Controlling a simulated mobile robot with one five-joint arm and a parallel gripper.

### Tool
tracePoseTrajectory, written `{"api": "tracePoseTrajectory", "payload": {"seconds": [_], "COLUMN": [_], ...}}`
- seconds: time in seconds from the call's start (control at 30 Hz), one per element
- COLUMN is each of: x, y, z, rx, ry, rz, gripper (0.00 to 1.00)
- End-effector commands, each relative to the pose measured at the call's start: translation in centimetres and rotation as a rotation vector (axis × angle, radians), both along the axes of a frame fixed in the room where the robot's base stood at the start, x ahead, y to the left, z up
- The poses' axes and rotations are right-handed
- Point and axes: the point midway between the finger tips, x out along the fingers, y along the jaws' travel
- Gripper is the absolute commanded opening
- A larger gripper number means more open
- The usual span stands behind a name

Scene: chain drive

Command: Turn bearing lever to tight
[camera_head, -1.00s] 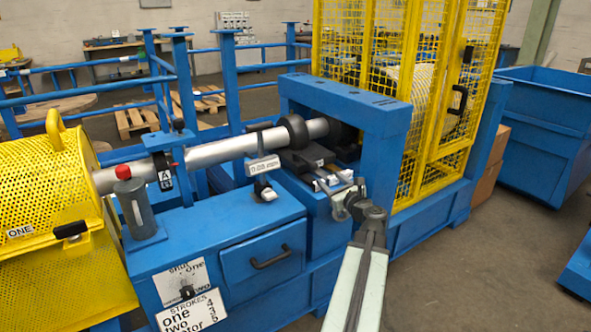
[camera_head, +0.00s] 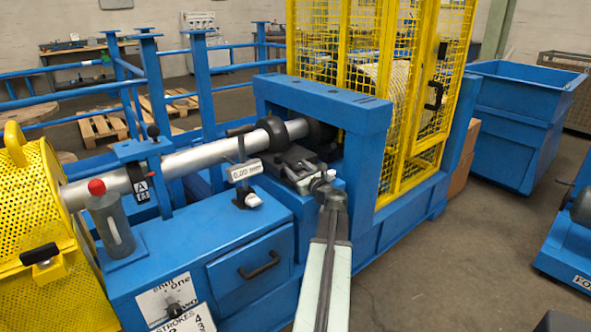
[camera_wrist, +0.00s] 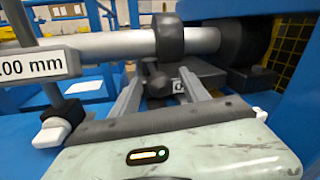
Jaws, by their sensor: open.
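The bearing lever appears to be the dark rounded knob (camera_wrist: 157,82) in the wrist view, just beyond and between my fingers. Its arm and setting are hard to make out. My gripper (camera_wrist: 160,75) is open, one finger on each side of the knob. I cannot tell whether either finger touches it. In the head view my gripper (camera_head: 318,180) is over the dark bearing block (camera_head: 297,160) under the blue frame, and my wrist hides part of it.
The silver shaft (camera_head: 208,158) with its black collar (camera_head: 271,132) runs above the block. A gauge (camera_head: 245,171) reading 0.00 mm stands left of my gripper. The blue frame (camera_head: 322,98) and yellow cage (camera_head: 400,80) close in the far side.

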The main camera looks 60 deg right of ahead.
Motion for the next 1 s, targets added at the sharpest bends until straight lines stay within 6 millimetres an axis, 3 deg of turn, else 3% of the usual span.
{"api": "tracePoseTrajectory", "payload": {"seconds": [0.23, 0.27, 0.43, 1.0], "x": [0.45, 0.44, 0.45, 0.5], "y": [-0.08, -0.08, -0.05, 0.0], "z": [0.0, 0.0, -0.01, -0.02], "rx": [0.0, 0.0, 0.0, -0.001], "ry": [0.0, 0.0, 0.0, 0.001], "rz": [0.001, 0.001, 0.002, 0.003], "gripper": [0.53, 0.48, 0.01, 0.0]}}
